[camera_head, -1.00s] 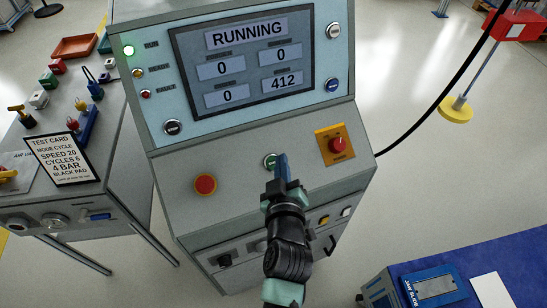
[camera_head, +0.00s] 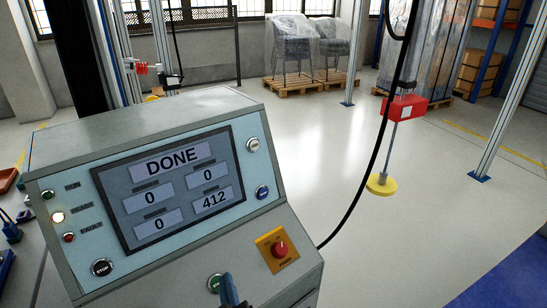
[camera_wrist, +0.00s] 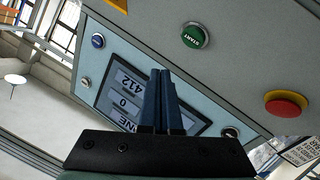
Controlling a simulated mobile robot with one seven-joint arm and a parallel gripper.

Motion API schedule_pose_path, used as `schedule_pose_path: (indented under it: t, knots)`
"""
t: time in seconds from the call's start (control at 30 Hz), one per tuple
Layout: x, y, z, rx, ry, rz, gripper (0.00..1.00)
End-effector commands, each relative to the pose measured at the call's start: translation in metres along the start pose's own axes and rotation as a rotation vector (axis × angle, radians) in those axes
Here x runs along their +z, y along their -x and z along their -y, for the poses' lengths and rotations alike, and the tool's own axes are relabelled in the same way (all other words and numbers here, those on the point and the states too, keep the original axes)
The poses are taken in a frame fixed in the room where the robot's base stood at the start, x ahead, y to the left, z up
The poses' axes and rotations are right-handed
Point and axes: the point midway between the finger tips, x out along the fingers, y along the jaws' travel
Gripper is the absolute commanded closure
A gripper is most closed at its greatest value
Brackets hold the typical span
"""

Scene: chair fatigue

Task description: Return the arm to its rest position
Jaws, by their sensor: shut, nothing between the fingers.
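My gripper (camera_wrist: 160,78) is shut and empty in the wrist view, its two dark blue fingers side by side in front of the console. In the head view only the blue fingertips (camera_head: 229,288) show at the bottom edge, just below and right of the green start button (camera_head: 215,283). In the wrist view the green button (camera_wrist: 194,36) stands clear of the fingers. The console screen (camera_head: 168,187) reads DONE, with 412 at lower right. The rest of my arm is below the head view.
The console (camera_head: 150,125) has a black STOP button (camera_head: 102,267) and a red button on a yellow plate (camera_head: 279,249). A large red button (camera_wrist: 285,104) shows in the wrist view. A black cable (camera_head: 368,170) hangs right of the console. The floor (camera_head: 330,140) beyond is open.

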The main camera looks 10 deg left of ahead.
Motion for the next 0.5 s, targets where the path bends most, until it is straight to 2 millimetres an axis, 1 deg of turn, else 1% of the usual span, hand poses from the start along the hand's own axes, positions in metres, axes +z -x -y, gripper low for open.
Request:
schedule_pose_path:
  t: [0.07, 0.17, 0.2, 0.27, 0.3, 0.37, 0.4, 0.47, 0.5]
  knots:
    - [-0.014, 0.000, -0.012, 0.021, -0.008, -0.019, 1.00]
    - [-0.049, 0.001, -0.043, 0.075, -0.032, -0.067, 1.00]
    - [-0.069, 0.003, -0.060, 0.105, -0.047, -0.096, 1.00]
    - [-0.102, 0.009, -0.090, 0.157, -0.072, -0.144, 1.00]
    - [-0.125, 0.016, -0.112, 0.194, -0.089, -0.180, 1.00]
    - [-0.158, 0.028, -0.142, 0.248, -0.115, -0.234, 1.00]
    - [-0.180, 0.038, -0.162, 0.284, -0.132, -0.271, 1.00]
    - [-0.212, 0.057, -0.191, 0.338, -0.156, -0.329, 1.00]
    - [-0.233, 0.071, -0.209, 0.372, -0.172, -0.369, 1.00]
